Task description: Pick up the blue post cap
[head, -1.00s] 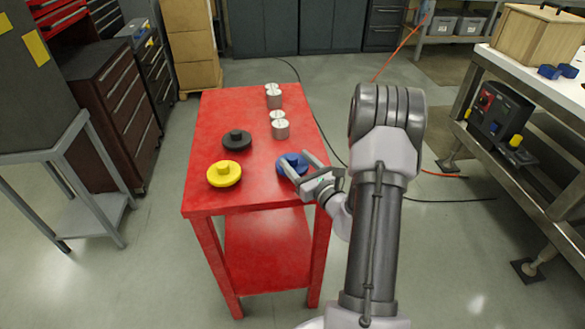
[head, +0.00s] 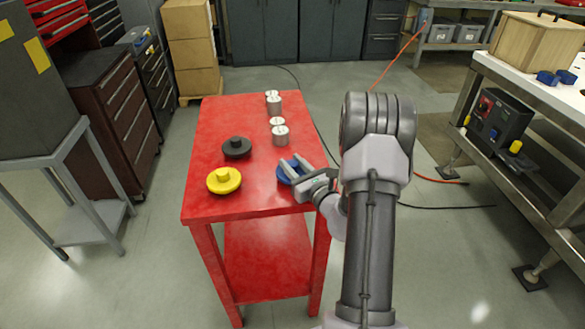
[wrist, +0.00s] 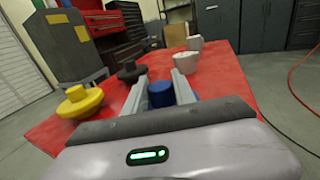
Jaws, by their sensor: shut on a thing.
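The blue post cap (head: 285,176) is at the right side of the red table, near its front end. My gripper (head: 294,168) comes in from the right and is shut on the cap, with its two fingers on either side of the raised knob. In the wrist view the blue knob (wrist: 161,94) shows between the two grey fingers. The cap's wide flange is mostly hidden there. I cannot tell for sure whether the cap is clear of the table top.
A yellow cap (head: 224,181) and a black cap (head: 237,149) stand to the left on the red table (head: 240,200). Several silver cylinders (head: 281,137) stand along its right side. A workbench (head: 535,80) stands at the far right.

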